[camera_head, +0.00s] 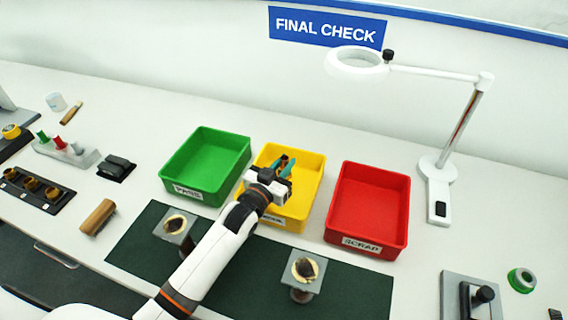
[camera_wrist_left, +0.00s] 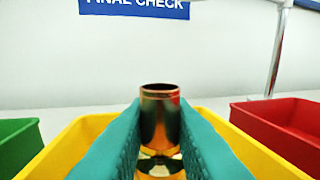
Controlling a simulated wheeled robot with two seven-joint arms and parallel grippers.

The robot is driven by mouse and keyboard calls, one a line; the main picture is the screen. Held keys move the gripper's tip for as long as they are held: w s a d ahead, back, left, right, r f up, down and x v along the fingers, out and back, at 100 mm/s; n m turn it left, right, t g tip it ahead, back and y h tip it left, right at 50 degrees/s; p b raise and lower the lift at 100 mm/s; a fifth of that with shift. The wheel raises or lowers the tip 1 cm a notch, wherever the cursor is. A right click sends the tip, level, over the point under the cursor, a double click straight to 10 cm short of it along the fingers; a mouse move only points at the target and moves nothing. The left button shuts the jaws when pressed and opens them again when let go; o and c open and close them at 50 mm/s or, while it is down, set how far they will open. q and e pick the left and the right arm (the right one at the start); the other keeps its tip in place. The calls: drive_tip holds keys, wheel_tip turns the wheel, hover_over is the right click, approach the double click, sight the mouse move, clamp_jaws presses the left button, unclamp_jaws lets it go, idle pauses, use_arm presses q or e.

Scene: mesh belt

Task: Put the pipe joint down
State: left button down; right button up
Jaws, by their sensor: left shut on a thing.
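My left gripper (camera_head: 285,166) is over the yellow bin (camera_head: 317,178), its teal fingers pointing towards the bin's back. In the left wrist view the fingers (camera_wrist_left: 160,135) are shut on the pipe joint (camera_wrist_left: 160,108), a shiny copper tube standing upright with its open end up. Its lower part looks brassy and is partly hidden between the fingers. The yellow bin's side walls (camera_wrist_left: 52,150) show on both sides of the fingers. How high the joint is above the bin floor I cannot tell. My right gripper is not in view.
A green bin (camera_head: 222,144) stands left of the yellow one and a red bin (camera_head: 368,205) right; both look empty. A ring lamp (camera_head: 440,195) stands at the right. Two stands with square grey tops (camera_head: 320,284) are on the dark green mat (camera_head: 250,285).

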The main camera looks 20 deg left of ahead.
use_arm(q)
drive_tip(key=shift+s+f, duration=0.1)
drive_tip(key=shift+f, duration=0.35)
drive_tip(key=c, duration=1.5)
unclamp_jaws()
drive_tip(key=shift+f, duration=0.1)
drive_tip(key=shift+o, duration=1)
drive_tip(key=shift+d+f, duration=0.1)
drive_tip(key=shift+f, duration=0.05)
drive_tip(key=shift+r, duration=0.3)
drive_tip(key=shift+r+p, duration=0.35)
drive_tip(key=shift+r, duration=0.2)
drive_tip(key=shift+s+a+f+b, duration=0.25)
drive_tip(key=shift+s+f+b, duration=0.25)
drive_tip(key=shift+s, duration=0.3)
drive_tip(key=r+b+v, duration=0.1)
drive_tip(key=v, duration=0.9)
drive_tip(key=shift+b, duration=0.3)
